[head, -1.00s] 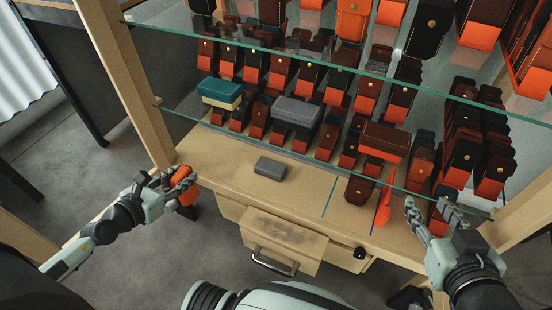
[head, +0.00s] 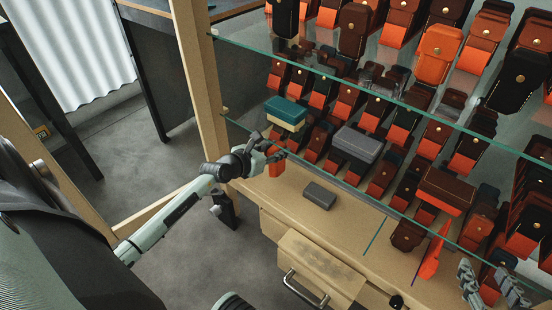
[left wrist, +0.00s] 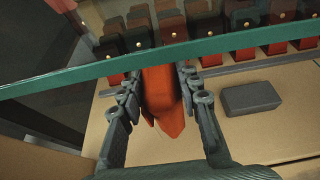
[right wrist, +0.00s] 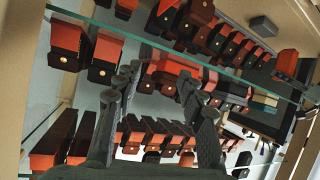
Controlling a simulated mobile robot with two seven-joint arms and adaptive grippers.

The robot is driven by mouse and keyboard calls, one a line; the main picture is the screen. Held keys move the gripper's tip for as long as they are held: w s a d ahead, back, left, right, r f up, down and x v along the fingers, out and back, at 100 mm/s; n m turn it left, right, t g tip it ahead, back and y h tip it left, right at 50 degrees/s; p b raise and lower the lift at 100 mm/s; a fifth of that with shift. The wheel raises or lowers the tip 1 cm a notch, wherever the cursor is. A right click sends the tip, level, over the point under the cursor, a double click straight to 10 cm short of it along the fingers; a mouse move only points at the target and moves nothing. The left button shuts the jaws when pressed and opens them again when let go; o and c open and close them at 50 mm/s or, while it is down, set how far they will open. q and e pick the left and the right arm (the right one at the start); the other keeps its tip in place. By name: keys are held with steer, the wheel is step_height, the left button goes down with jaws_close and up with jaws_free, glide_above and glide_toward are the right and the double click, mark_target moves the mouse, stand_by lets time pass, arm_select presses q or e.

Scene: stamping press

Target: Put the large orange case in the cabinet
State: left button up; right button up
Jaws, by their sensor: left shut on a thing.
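The orange case (head: 277,166) is in my left gripper (head: 268,150), at the left end of the cabinet near its upright post. In the left wrist view the orange case (left wrist: 162,108) sits between the two fingers, which are shut on it; its far end lies behind the green glass shelf edge. The cabinet (head: 200,95) has a wooden frame and glass shelves full of brown, black and orange cases. My right gripper (head: 492,287) is at the lower right in front of the cabinet. In the right wrist view its fingers (right wrist: 160,85) are apart with nothing held.
A grey block (head: 319,195) lies on the wooden counter (head: 345,218). A teal and cream box (head: 286,113) and a grey box (head: 357,145) are on the lower level. An orange pointed item (head: 435,252) stands to the right. A drawer (head: 320,268) protrudes below.

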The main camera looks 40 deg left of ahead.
mark_target(275, 170)
arm_select(q)
step_height(275, 170, down, 3)
steer(key=shift+f+b, duration=0.1)
steer(key=shift+b, duration=0.65)
steer(key=shift+f, duration=0.1)
arm_select(e)
steer(key=w+a+r+t+y, duration=0.1)
steer(key=a+r+t+y, duration=0.1)
steer(key=r, duration=0.5)
steer(key=shift+w+a+t, duration=0.3)
steer(key=shift+a+t, duration=0.6)
steer(key=shift+a, duration=0.35)
arm_select(q)
steer(key=shift+f, duration=0.1)
arm_select(e)
steer(key=shift+a+r+y, duration=0.1)
steer(key=shift+r+y, duration=0.15)
steer(key=shift+y, duration=0.05)
arm_select(q)
steer(key=o, duration=1.2)
steer(key=shift+o, duration=0.2)
